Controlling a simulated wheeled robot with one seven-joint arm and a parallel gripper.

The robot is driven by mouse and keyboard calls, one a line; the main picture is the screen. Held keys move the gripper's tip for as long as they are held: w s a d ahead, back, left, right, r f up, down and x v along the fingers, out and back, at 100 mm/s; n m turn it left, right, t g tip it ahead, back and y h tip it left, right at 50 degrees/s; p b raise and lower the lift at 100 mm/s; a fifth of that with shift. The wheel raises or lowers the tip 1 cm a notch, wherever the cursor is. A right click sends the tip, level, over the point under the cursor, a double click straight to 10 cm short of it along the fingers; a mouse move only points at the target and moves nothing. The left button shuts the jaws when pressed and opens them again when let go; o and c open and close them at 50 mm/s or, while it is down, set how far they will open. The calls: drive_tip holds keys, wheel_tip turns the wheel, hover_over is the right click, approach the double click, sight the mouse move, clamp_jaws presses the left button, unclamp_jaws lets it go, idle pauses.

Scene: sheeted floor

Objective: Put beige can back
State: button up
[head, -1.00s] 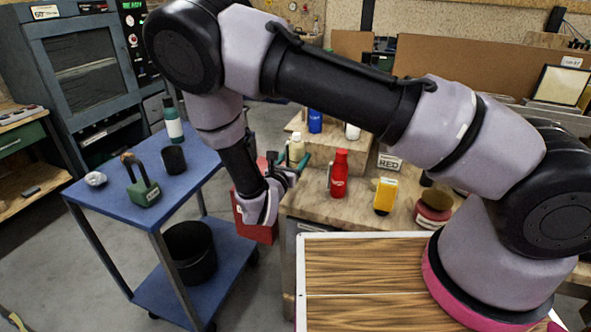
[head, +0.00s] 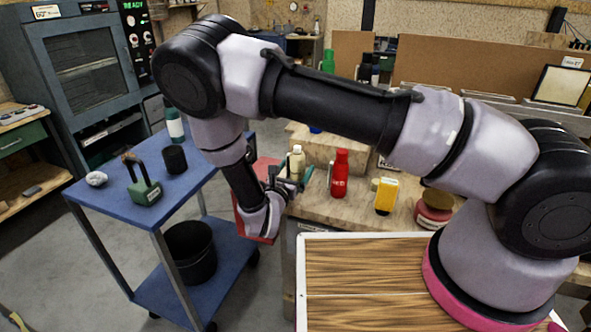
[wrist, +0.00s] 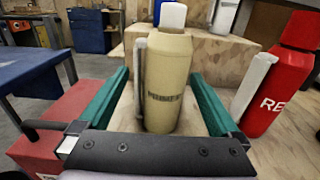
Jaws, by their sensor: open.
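The beige can (wrist: 168,85) has a white cap and dark lettering. It stands upright on the wooden bench top (wrist: 210,130), and it also shows in the head view (head: 297,163), left of the red bottle. My gripper (wrist: 160,92) is open, with its green fingers on either side of the can. A gap shows at the left finger; contact at the right one is unclear. In the head view my gripper (head: 287,183) is low at the bench's left edge, partly covering the can's lower part.
A red bottle (head: 340,174) stands close to the right of the can, and a yellow container (head: 386,195) farther right. A wooden step (wrist: 215,55) rises behind. A red box (wrist: 60,125) lies left of the bench. A blue cart (head: 190,185) with several items stands left.

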drive_tip(key=shift+r, duration=0.15)
drive_tip(key=v, duration=1.2)
drive_tip(key=w+d+r+m+g+h, duration=0.2)
drive_tip(key=d+r+m+g+h, duration=0.1)
drive_tip(key=d+r+m+g, duration=1.4)
drive_tip(key=s+d+r+m+t+y, duration=0.2)
drive_tip(key=s+d+r+m+y, duration=0.1)
drive_tip(key=r+m, duration=0.3)
drive_tip(key=s+d+r+m+t+y, duration=0.3)
drive_tip(key=s+d+r+m+y, duration=0.1)
drive_tip(key=r, duration=0.6)
drive_tip(key=s+d+r+m+t+y, duration=0.2)
drive_tip(key=s+d+r+m+y, duration=0.1)
drive_tip(key=r+m, duration=0.5)
drive_tip(key=shift+d+m+y, duration=0.6)
drive_tip(key=shift+d+y, duration=0.1)
drive_tip(key=shift+d, duration=0.55)
